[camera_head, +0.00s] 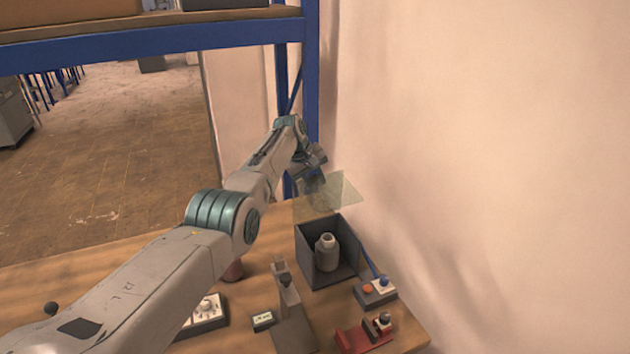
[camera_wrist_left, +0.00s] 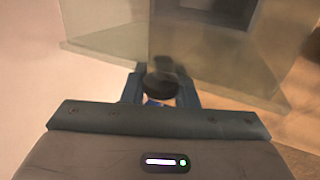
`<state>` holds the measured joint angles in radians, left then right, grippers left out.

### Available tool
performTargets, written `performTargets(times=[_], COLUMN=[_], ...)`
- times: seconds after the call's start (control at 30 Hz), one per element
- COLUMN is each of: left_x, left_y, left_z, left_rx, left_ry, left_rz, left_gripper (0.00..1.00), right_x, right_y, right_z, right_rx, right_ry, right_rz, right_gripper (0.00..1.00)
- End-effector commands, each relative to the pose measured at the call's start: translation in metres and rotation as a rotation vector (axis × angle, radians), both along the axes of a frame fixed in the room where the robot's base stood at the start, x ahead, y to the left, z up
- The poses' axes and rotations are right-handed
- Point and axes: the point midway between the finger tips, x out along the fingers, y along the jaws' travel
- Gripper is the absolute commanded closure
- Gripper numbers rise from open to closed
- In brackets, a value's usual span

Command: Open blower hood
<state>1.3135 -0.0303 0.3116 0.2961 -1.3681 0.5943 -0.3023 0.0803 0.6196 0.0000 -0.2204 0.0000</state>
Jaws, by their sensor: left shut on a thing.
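The blower hood shows as a clear, greenish panel (camera_head: 342,194) above the back of a dark grey box (camera_head: 313,249). The panel is raised, and the box stands uncovered from above with a pale grey jar (camera_head: 326,252) inside. My left gripper (camera_head: 316,184) is at the panel's left side; the arm hides part of this contact. In the left wrist view, the gripper (camera_wrist_left: 160,88) is shut on a round black knob (camera_wrist_left: 159,84) by the clear panel (camera_wrist_left: 110,40). My right gripper is not in view.
A wall stands close on the right. A blue shelf post (camera_head: 312,80) rises behind the gripper. On the wooden table are a button box (camera_head: 375,292), a red device (camera_head: 362,335), a white dial panel (camera_head: 207,311) and a small display (camera_head: 263,320).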

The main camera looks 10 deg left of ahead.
Motion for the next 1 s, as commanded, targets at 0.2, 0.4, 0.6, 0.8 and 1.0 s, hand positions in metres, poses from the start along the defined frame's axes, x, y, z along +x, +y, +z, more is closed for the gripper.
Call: performTargets(times=[0.2, 0.4, 0.6, 0.8, 1.0], left_x=[-0.002, -0.002, -0.002, -0.008, -0.017], left_y=[-0.001, -0.001, 0.002, 0.009, 0.022], left_z=[-0.006, -0.004, 0.005, 0.025, 0.059], left_rx=[0.001, 0.001, 0.000, 0.001, 0.001], left_ry=[0.010, 0.006, 0.003, 0.001, 0.003], left_rz=[-0.002, -0.002, -0.001, -0.001, -0.001], left_gripper=[0.52, 0.52, 0.52, 0.52, 0.52], right_x=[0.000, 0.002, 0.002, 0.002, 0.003], right_y=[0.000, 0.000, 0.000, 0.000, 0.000], right_z=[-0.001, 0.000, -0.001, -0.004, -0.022], right_rx=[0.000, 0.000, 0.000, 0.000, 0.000], right_ry=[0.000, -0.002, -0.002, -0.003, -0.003], right_rz=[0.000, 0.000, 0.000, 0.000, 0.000], right_gripper=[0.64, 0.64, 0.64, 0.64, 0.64])
